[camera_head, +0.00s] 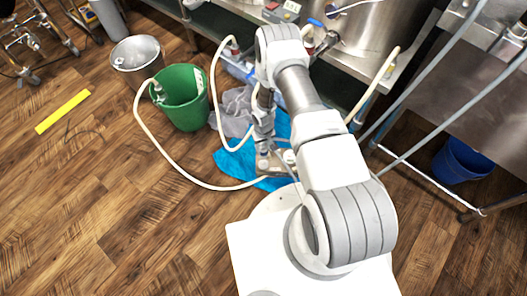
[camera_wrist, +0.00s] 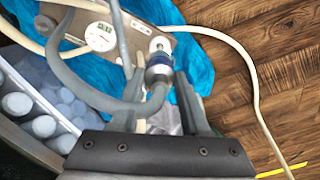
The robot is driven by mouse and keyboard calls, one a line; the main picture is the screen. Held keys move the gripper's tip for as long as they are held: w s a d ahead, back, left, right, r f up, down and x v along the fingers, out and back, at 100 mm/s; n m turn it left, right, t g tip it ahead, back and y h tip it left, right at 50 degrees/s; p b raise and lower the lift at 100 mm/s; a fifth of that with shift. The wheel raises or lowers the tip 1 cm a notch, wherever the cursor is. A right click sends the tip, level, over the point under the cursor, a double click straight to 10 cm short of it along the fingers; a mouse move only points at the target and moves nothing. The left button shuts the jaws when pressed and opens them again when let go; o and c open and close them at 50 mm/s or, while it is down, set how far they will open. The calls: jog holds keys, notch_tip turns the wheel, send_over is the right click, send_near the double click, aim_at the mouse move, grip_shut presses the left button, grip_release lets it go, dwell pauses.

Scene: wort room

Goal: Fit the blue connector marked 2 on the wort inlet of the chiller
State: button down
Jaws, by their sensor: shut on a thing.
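The chiller (camera_wrist: 128,48) is a flat metal block with a round white gauge on top, lying on a bright blue cloth. In the head view the chiller (camera_head: 278,165) shows just below my gripper (camera_head: 263,150). In the wrist view my gripper (camera_wrist: 158,84) is shut on a metal connector with a blue band (camera_wrist: 158,66); its mark cannot be read. A grey hose curves from it to the left. The connector's far end lines up with a pale round fitting on the chiller. Whether they touch or are seated cannot be told from here.
A green bucket (camera_head: 181,98) with a hose end stands left, beside a metal pail (camera_head: 137,55). Pale hoses loop over the floor. A crate of ice (camera_wrist: 45,110) is close left in the wrist view. A steel bench (camera_head: 345,62) stands behind. The left floor is mostly clear.

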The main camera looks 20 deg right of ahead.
jog(key=shift+f+b, duration=1.8)
jog(key=shift+f, duration=1.5)
jog(key=shift+f, duration=1.3)
jog(key=shift+c, duration=1.5)
grip_release()
notch_tip(320, 180, up, 17)
jog(key=p, duration=0.6)
jog(key=shift+r+p, duration=0.2)
jog(key=shift+p, duration=0.2)
